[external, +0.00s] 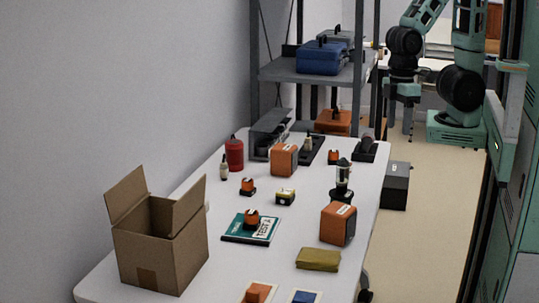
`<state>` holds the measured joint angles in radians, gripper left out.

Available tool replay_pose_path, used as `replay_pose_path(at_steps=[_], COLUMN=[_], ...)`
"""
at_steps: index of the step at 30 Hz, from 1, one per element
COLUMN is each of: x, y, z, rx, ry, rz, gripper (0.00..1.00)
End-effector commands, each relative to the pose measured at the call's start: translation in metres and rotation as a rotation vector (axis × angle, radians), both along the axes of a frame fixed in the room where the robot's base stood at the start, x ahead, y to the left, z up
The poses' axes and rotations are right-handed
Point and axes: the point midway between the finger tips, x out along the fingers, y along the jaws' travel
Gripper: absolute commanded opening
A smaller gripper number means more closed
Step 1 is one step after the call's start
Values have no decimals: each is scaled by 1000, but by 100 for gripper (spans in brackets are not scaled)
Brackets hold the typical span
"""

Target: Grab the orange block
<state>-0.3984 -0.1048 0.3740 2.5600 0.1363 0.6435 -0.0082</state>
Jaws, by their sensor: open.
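Several orange things are on the white table (186,243), and I cannot tell which one the task means. A small flat-looking orange block (258,292) lies on a light card at the near edge, partly cut off by the frame. Two larger orange boxes with dark sides stand farther back, one at the middle right (336,224) and one at the back (283,161). Small orange-and-black items sit on the book (250,218), behind it (247,187) and at the back right (333,157). My gripper (399,130) is open, pointing down beyond the table's far right, apart from everything orange.
An open cardboard box (160,245) stands at the left. A teal book (236,235), olive cloth-like item (318,260), dark lantern-like item (343,182), red canister (234,154) and blue piece (304,297) share the table. A shelf holds a blue case (323,58).

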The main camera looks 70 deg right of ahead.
Motion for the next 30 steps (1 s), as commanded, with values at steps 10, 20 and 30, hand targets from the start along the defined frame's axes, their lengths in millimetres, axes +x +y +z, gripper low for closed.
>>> replay_pose_path(at_steps=[10, 20, 30], x=[-7, -16, -22], y=[83, 90, 8], z=[-98, -234, -315], rx=[185, 45, -390], ry=[6, -195, -424], rz=[134, 260, 526], gripper=[55, 55, 55])
